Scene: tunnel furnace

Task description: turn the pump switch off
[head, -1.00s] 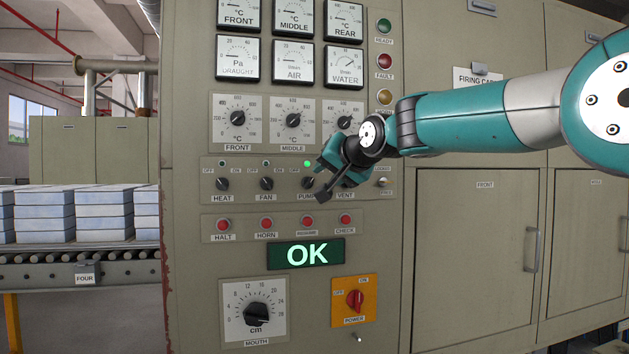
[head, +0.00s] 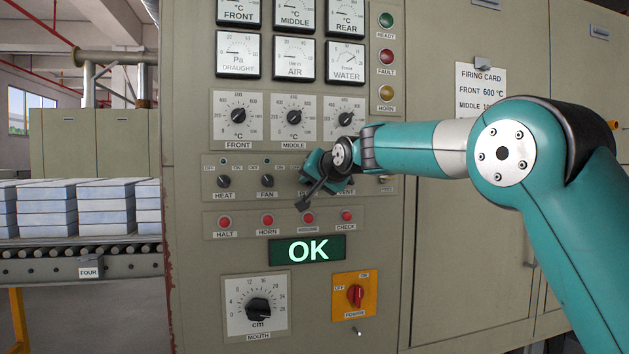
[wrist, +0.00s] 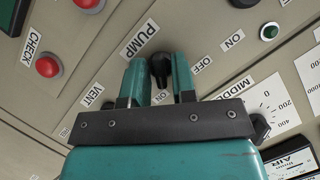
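The pump switch (wrist: 160,68) is a small black knob beside its PUMP label in the wrist view. My gripper (wrist: 159,72) has one teal finger on each side of the knob, with very little room between. I cannot tell whether the fingers press on it. The pump's ON label (wrist: 163,97) shows between the fingers, and its OFF label (wrist: 205,62) lies right of the right finger. In the head view my gripper (head: 312,180) covers the pump switch and its lamp, so the lamp's state is hidden.
The fan switch (head: 267,181) and heat switch (head: 223,181) are left of my gripper. The VENT label (wrist: 93,97) is close to the left finger. Red buttons, among them the CHECK button (wrist: 48,66), sit in a row below. A green OK display (head: 307,249) is under them.

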